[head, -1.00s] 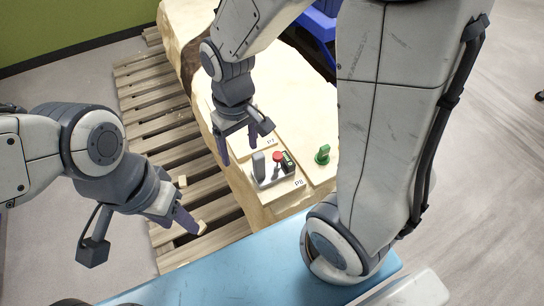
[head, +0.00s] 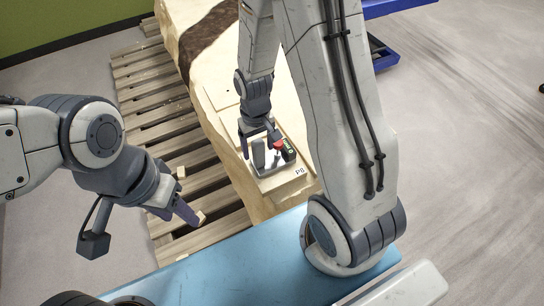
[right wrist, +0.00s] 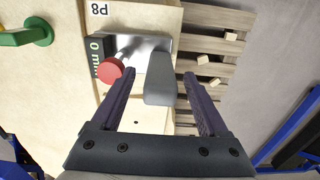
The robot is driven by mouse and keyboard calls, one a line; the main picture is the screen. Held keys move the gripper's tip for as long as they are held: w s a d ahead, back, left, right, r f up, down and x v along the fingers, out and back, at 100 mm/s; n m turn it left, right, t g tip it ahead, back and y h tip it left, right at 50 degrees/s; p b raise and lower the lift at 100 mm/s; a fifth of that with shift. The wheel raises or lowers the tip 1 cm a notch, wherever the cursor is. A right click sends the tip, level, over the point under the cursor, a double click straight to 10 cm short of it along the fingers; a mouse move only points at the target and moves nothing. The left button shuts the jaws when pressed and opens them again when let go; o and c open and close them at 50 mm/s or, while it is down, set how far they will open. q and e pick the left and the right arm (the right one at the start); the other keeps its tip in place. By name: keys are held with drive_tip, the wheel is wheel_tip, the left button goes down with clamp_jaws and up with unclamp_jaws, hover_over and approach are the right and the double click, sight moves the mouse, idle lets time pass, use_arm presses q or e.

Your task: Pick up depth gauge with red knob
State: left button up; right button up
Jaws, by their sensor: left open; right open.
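The depth gauge has a metal base, a grey upright block, a red knob and a dark display. In the head view the gauge (head: 262,168) sits on the pale slab near the P8 label, partly hidden by my right gripper (head: 258,138). In the right wrist view the gauge's grey block (right wrist: 160,78) lies between the open fingers of my right gripper (right wrist: 158,82), with no clear contact. The red knob (right wrist: 111,70) is beside the left finger. My left gripper (head: 170,215) is open and empty, over the pallet's near part, away from the gauge.
The pale slab (head: 225,85) lies on a wooden pallet (head: 160,100). A green-handled piece (right wrist: 28,33) stands left of the gauge in the right wrist view. Small tan blocks (right wrist: 203,59) lie on the pallet slats. A blue surface (head: 230,260) is in front.

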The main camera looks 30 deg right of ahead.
drive_tip(key=shift+f, duration=0.5)
clamp_jaws()
drive_tip(key=shift+r, duration=0.1)
idle(1.0)
